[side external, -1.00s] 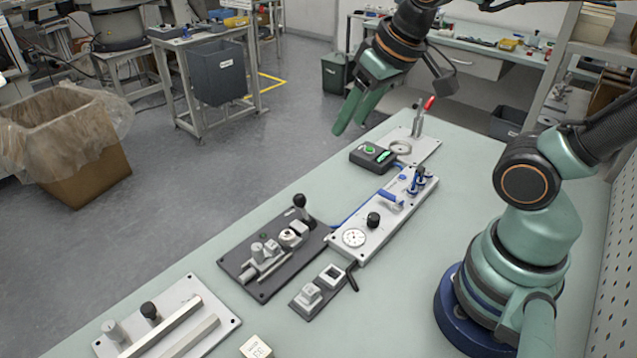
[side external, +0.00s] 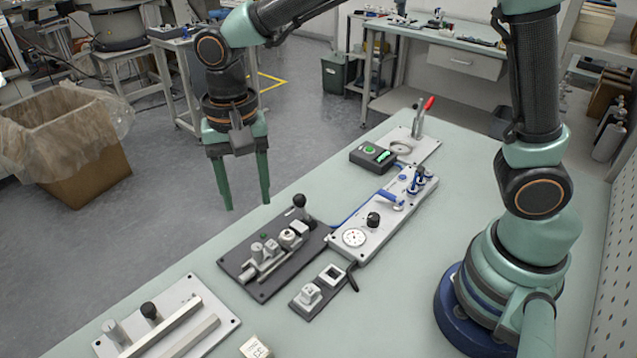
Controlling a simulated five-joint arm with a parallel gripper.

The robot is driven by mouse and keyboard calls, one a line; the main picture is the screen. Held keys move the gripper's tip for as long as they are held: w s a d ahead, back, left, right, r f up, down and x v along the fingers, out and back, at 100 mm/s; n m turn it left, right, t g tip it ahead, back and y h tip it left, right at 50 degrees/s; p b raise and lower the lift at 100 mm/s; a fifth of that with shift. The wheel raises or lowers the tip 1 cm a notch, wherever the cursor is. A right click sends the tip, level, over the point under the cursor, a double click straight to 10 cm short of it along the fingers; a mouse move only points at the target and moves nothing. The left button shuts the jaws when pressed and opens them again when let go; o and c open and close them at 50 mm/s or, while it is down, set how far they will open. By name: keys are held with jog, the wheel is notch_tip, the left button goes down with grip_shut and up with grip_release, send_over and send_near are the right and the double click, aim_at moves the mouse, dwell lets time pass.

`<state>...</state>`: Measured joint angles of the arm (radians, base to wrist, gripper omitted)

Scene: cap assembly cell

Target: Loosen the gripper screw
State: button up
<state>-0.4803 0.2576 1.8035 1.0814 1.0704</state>
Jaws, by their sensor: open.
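My gripper (side external: 247,207) is open and empty, its two green fingers pointing down. In the picture it hangs above and behind the dark fixture plate (side external: 259,291) near the table's far-left edge. That plate carries small metal cylinders, blocks and a black ball-topped lever (side external: 299,201). A light plate (side external: 338,252) beside it holds a dial gauge (side external: 354,237), a black knob (side external: 373,219) and a blue-handled clamp (side external: 390,196). I cannot tell which part is the gripper screw.
A black box with a green button (side external: 371,150) and a red-handled clamp (side external: 424,112) stand at the back. A plate with two bars (side external: 187,322) lies front left. The right of the table (side external: 420,260) is mostly clear.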

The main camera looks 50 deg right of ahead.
aim_at(257, 246)
notch_tip(257, 246, down, 12)
jog(key=shift+r, duration=0.25)
dwell(0.3)
grip_shut()
